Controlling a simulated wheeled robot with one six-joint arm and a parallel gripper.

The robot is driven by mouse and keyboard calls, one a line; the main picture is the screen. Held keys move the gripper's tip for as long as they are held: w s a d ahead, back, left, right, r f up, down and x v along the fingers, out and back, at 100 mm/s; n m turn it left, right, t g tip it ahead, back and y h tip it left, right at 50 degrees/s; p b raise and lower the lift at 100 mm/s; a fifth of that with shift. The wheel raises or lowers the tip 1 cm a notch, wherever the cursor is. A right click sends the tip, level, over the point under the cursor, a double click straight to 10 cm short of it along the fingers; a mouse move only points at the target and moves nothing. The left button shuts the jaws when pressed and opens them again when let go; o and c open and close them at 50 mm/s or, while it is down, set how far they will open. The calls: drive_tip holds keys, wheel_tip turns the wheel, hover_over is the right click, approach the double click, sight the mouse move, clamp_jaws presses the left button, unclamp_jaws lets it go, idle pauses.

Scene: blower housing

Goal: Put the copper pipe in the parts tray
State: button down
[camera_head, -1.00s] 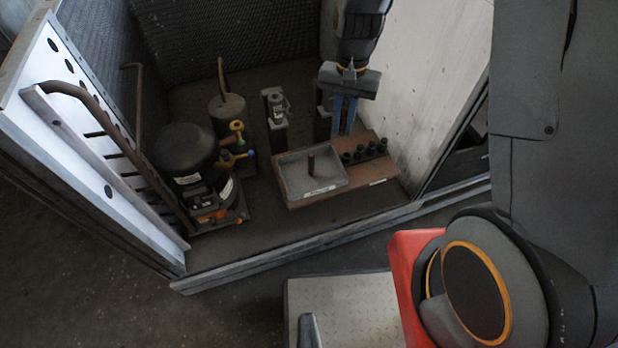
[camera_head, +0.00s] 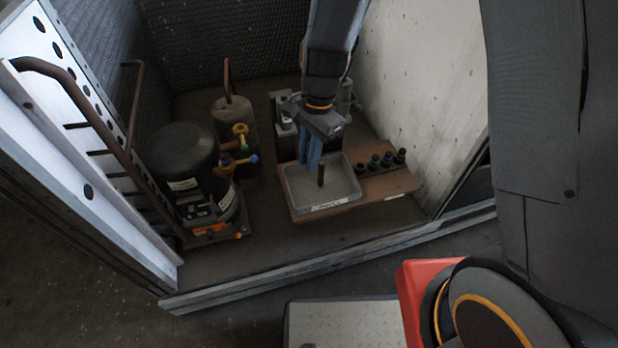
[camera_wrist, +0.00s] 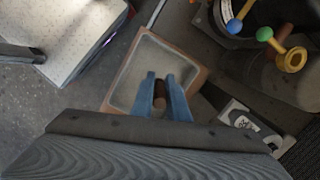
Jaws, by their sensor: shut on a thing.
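The parts tray (camera_head: 352,192), a shallow grey tray with a white label, sits on a brown board. The gap between pipe and tray floor cannot be judged.
Several dark fittings (camera_head: 381,161) stand on the board right of the tray. A black compressor (camera_head: 182,160) with coloured valve caps stands to the left. A brown pipe rack (camera_head: 85,105) lines the left wall. The cabinet sill (camera_head: 330,256) runs along the front.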

drive_tip(key=shift+f+b, duration=0.8)
drive_tip(key=shift+f, duration=3.05)
drive_tip(key=shift+f, duration=0.15)
drive_tip(key=c, duration=1.7)
unclamp_jaws()
wheel_tip(320, 180, up, 12)
drive_tip(key=w+d+r+p, duration=0.1)
drive_tip(key=d+p, duration=0.1)
drive_tip(key=p, duration=0.1)
drive_tip(key=s+d+r+n, duration=0.2)
drive_tip(key=s+r+n, duration=0.2)
drive_tip(key=s+r, duration=0.1)
drive_tip(key=s+d+r+n, duration=0.3)
drive_tip(key=s+r+n, duration=0.1)
drive_tip(key=s+r, duration=0.2)
drive_tip(key=s+d+r+n+t, duration=0.1)
drive_tip(key=s+d+r+n, duration=0.2)
drive_tip(key=s+r+n, duration=0.1)
drive_tip(key=shift+s+d+r+n+h, duration=0.1)
drive_tip(key=shift+s+r+n+h, duration=0.3)
drive_tip(key=shift+s+r, duration=0.3)
